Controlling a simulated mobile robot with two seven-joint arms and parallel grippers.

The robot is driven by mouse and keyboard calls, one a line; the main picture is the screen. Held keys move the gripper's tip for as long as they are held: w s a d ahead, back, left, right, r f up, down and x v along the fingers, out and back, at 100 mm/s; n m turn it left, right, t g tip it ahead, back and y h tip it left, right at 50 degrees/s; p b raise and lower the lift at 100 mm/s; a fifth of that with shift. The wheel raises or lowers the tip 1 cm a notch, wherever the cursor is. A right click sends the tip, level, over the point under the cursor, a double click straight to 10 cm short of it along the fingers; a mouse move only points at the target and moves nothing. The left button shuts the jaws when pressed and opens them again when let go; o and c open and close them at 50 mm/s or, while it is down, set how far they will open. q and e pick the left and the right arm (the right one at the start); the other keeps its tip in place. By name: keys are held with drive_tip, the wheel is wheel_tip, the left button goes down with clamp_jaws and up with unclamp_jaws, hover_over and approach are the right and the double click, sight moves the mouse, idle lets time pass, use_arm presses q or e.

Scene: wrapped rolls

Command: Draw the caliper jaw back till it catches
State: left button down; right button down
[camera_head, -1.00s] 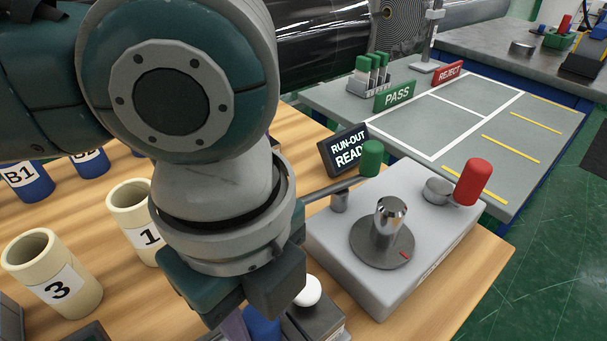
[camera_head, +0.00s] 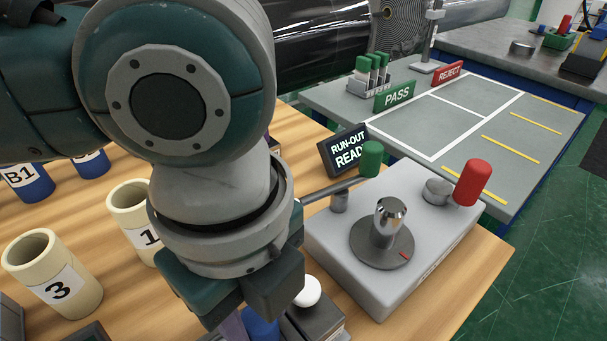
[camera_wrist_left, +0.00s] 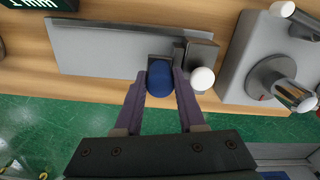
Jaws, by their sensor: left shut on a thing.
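In the left wrist view the caliper shows as a long grey plate (camera_wrist_left: 105,48) with a darker grey block (camera_wrist_left: 203,54) at its right end. A blue knob (camera_wrist_left: 160,80) stands at the plate's front edge, beside that block. My left gripper (camera_wrist_left: 160,88) has its purple fingers closed on either side of the blue knob. A white ball (camera_wrist_left: 203,79) sits just right of the fingers. In the head view my wrist hides most of the caliper; part of the blue knob (camera_head: 262,324) and the white ball (camera_head: 308,291) show. My right gripper is not in view.
A grey run-out unit (camera_head: 350,259) with a metal spindle, a green-handled lever (camera_head: 371,159) and a red handle (camera_head: 473,183) stands close to the right. Cream tubes (camera_head: 62,285) stand left. The PASS/REJECT table (camera_head: 395,133) lies beyond.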

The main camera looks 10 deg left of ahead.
use_arm(q)
drive_tip(key=s+a+p, duration=0.1)
drive_tip(key=s+p, duration=0.1)
drive_tip(key=s+a+r+p, duration=0.1)
drive_tip(key=a+p, duration=0.1)
drive_tip(key=p, duration=0.1)
drive_tip(key=shift+s, duration=0.4)
drive_tip(key=s+a+p, duration=0.3)
drive_tip(key=s, duration=0.1)
drive_tip(key=shift+f, duration=0.25)
drive_tip(key=shift+s+a+f, duration=0.1)
drive_tip(key=shift+s, duration=0.1)
drive_tip(key=shift+f, duration=0.1)
drive_tip(key=c, duration=0.9)
unclamp_jaws()
drive_tip(key=shift+c, duration=0.2)
drive_tip(key=shift+o, duration=0.9)
drive_tip(key=shift+s+a, duration=0.1)
